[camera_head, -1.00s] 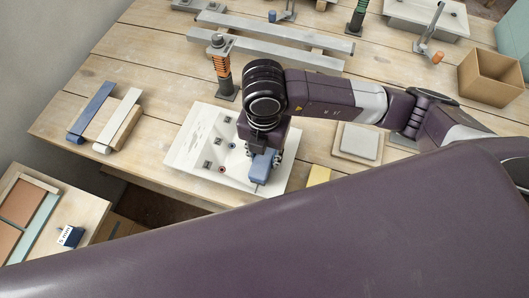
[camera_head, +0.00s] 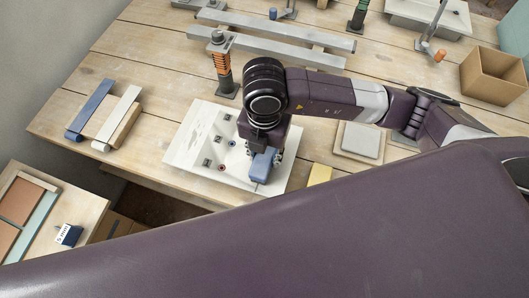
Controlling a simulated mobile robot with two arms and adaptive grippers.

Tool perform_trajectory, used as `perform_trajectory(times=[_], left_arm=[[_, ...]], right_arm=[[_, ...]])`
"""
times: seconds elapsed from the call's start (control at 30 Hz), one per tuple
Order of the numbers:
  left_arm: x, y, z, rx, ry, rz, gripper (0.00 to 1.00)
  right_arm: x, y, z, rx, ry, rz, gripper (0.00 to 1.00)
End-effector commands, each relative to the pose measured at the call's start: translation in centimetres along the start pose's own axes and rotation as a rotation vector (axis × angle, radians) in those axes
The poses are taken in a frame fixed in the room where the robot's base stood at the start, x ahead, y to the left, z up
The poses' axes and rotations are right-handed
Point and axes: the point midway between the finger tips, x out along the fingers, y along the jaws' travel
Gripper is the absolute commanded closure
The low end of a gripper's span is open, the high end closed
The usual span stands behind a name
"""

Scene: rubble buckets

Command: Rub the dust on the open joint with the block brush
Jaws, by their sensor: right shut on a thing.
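My right gripper (camera_head: 264,147) points down over the white board (camera_head: 187,142) and is shut on a blue block (camera_head: 263,167), which looks like the block brush. The block is low at the board's right part; I cannot tell whether it touches. The board carries several small dark square fittings and small round coloured ones, with faint grey smudges at its upper left. My gripper and wrist hide part of the board, and I cannot make out the open joint or its dust for certain. My left gripper is out of view.
An orange-ringed post (camera_head: 222,66) stands just behind the board. A pale square pad (camera_head: 358,141) and a yellow piece (camera_head: 320,174) lie to its right. Blue (camera_head: 90,109) and white (camera_head: 118,117) strips lie at left. A cardboard box (camera_head: 492,78) stands at right. My purple arm link crosses the foreground.

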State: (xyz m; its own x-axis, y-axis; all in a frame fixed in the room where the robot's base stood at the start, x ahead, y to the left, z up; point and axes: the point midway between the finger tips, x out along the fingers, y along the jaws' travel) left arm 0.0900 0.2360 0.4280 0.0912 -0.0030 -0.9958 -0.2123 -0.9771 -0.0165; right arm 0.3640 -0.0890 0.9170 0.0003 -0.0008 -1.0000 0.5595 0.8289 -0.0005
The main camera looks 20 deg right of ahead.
Motion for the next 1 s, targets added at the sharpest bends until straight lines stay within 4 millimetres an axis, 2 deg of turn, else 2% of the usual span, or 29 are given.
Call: perform_trajectory(times=[0.33,0.7,1.0], left_arm=[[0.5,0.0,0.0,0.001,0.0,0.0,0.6],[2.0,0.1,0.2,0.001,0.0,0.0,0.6],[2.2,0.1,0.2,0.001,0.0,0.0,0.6]], right_arm=[[0.5,0.0,0.2,0.001,-0.001,0.0,0.95],[0.9,0.0,3.9,0.003,-0.003,-0.001,0.95],[0.9,-0.1,4.7,0.003,-0.002,-0.005,0.95]])
